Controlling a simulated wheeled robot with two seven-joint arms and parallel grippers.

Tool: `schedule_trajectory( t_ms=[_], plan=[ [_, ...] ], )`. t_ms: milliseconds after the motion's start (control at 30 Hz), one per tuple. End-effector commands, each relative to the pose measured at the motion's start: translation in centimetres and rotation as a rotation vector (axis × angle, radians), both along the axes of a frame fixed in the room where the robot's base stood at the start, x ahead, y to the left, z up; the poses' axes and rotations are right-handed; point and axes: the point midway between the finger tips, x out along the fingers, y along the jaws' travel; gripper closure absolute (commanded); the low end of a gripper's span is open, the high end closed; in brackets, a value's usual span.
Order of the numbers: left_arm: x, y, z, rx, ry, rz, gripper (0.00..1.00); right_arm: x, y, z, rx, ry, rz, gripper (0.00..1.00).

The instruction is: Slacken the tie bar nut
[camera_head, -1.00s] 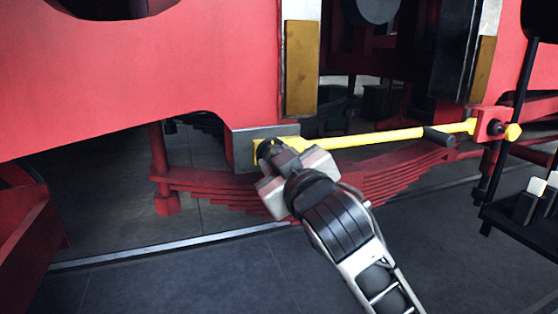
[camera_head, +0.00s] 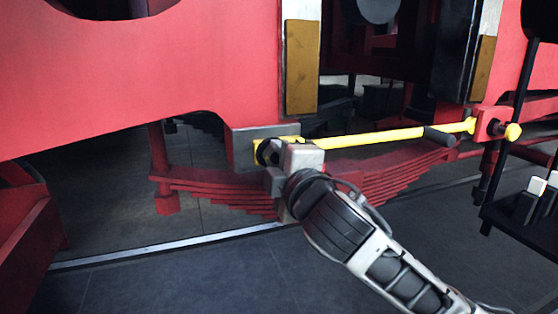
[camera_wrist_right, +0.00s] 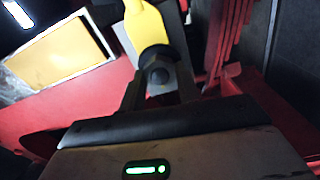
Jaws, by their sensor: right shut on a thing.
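The yellow tie bar (camera_head: 375,138) runs across the gap in the red frame, from the middle of the head view to a red bracket at right. A dark hex nut (camera_wrist_right: 158,76) sits at its left end, beside the yellow end in the right wrist view. My right gripper (camera_head: 272,156) is at that end, its jaws shut on the nut, one finger on each side of it. In the head view the gripper hides most of the nut. My left gripper is not in view.
Red frame plates (camera_head: 140,75) stand above and beside the bar. A red leaf spring (camera_head: 385,172) lies below and behind it. A black rack (camera_head: 515,225) with pale-topped items stands at right. The grey floor (camera_head: 180,275) in front is clear.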

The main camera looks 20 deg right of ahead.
Motion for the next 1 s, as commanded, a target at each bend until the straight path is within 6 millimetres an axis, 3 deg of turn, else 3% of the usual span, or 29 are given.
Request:
schedule_trajectory(
  t_ms=[500,1000],
  plan=[
    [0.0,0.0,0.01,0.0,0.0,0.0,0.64,0.05,-0.11,0.2,-0.382,-0.018,-0.004,0.9],
    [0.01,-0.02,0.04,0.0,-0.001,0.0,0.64,0.05,-0.08,0.18,-0.478,-0.021,-0.003,0.9]
  ],
)
